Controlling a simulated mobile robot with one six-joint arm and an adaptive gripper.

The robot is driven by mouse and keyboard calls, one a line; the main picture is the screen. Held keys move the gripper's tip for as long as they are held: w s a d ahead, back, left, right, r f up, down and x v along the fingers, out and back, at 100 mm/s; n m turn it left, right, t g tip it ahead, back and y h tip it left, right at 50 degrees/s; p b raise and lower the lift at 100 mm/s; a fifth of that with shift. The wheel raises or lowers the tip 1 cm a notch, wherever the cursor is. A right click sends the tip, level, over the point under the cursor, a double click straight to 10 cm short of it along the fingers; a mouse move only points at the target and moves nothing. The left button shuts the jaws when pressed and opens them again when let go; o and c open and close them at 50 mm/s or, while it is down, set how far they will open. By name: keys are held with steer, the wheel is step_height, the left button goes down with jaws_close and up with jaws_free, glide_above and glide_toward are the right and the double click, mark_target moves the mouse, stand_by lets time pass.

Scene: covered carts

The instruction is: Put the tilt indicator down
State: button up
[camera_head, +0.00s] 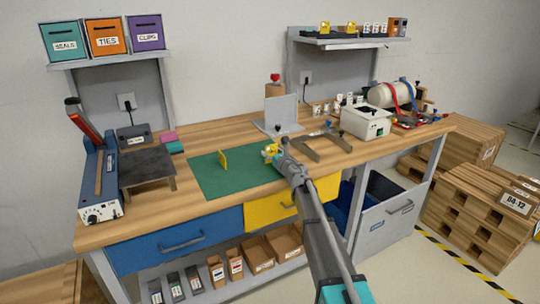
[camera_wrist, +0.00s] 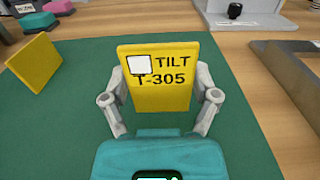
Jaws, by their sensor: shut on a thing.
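The tilt indicator (camera_wrist: 160,92) is a yellow plate marked "TILT T-305" with a white square, seen close in the wrist view. My gripper (camera_wrist: 160,103) is shut on its left and right edges. In the head view my gripper (camera_head: 273,152) is over the right part of the green mat (camera_head: 215,182), with a bit of the yellow plate showing at its tip. I cannot tell whether the plate's lower edge touches the mat. A second yellow plate (camera_head: 223,160) stands upright on the mat to the left; it also shows in the wrist view (camera_wrist: 34,64).
A grey upright stand (camera_head: 281,114) is behind the mat, and a grey fork-shaped bracket (camera_head: 322,147) is to the right. A dark low platform (camera_head: 147,166) and a blue sealer (camera_head: 99,175) are at the left. The mat's middle and front are clear.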

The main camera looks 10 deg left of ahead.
steer(key=shift+f, duration=0.2)
steer(key=o, duration=0.7)
steer(key=shift+r, duration=0.2)
steer(key=shift+r, duration=0.1)
steer(key=v, duration=1.2)
stand_by(0.4)
